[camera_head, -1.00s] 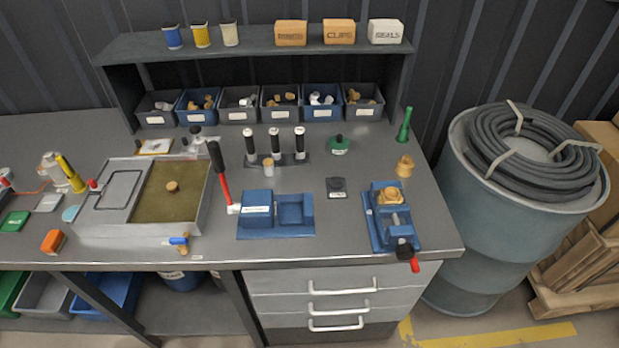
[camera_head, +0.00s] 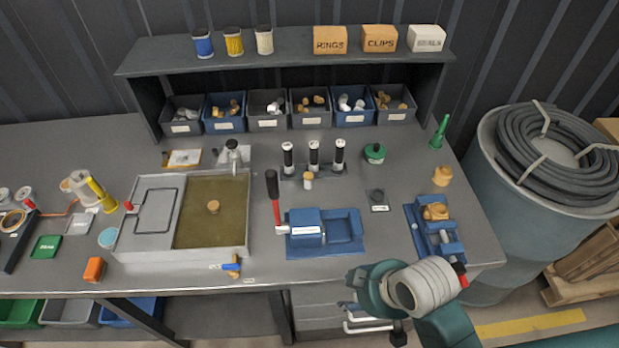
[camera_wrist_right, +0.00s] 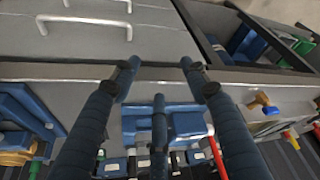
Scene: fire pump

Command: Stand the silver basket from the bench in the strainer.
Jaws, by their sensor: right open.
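A small silvery piece (camera_head: 233,152) stands on the bench behind the shallow tank; it may be the silver basket, but its mesh is too small to tell. A blue housing (camera_head: 342,229) with an open recess and a red lever beside it sits mid-bench. It may be the strainer; I cannot be sure. It also shows in the right wrist view (camera_wrist_right: 187,124), partly behind my fingers. My right gripper (camera_head: 370,322) is open in front of the bench edge, over the drawers. In the right wrist view its fingers (camera_wrist_right: 160,76) are spread with nothing between them. My left gripper is out of view.
The shallow tank (camera_head: 245,250) with brownish liquid is left of the housing. A blue vise (camera_head: 436,238) holds a brass part at right. A brass valve with a blue handle (camera_head: 231,267) lies at the front edge. Small bins (camera_head: 267,123) line the back.

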